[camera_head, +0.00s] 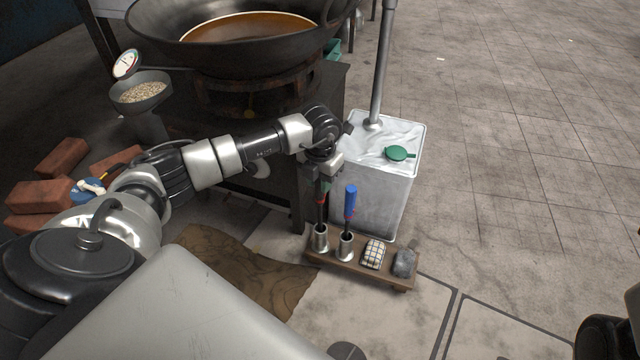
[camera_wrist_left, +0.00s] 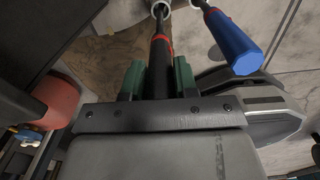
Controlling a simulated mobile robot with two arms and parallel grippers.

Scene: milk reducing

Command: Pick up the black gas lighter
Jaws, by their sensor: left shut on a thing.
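The black gas lighter (camera_wrist_left: 160,52) has a black handle with a red band and stands upright, its lower end in the left metal cup (camera_head: 319,238) on a small wooden rack. My left gripper (camera_wrist_left: 158,80) is shut on its handle from above, with the green finger pads on either side. In the head view my left gripper (camera_head: 322,182) is over the left cup and partly hides the lighter (camera_head: 321,212). My right gripper is not in view; only a dark part of my body shows at the bottom right.
A blue-handled tool (camera_head: 350,203) stands in the neighbouring cup, close to the right of the gripper. The rack (camera_head: 335,264) also holds a checkered block (camera_head: 374,254) and a grey stone-like lump (camera_head: 404,263). A metal canister (camera_head: 385,180) stands behind. A large wok (camera_head: 160,32) sits on a stove.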

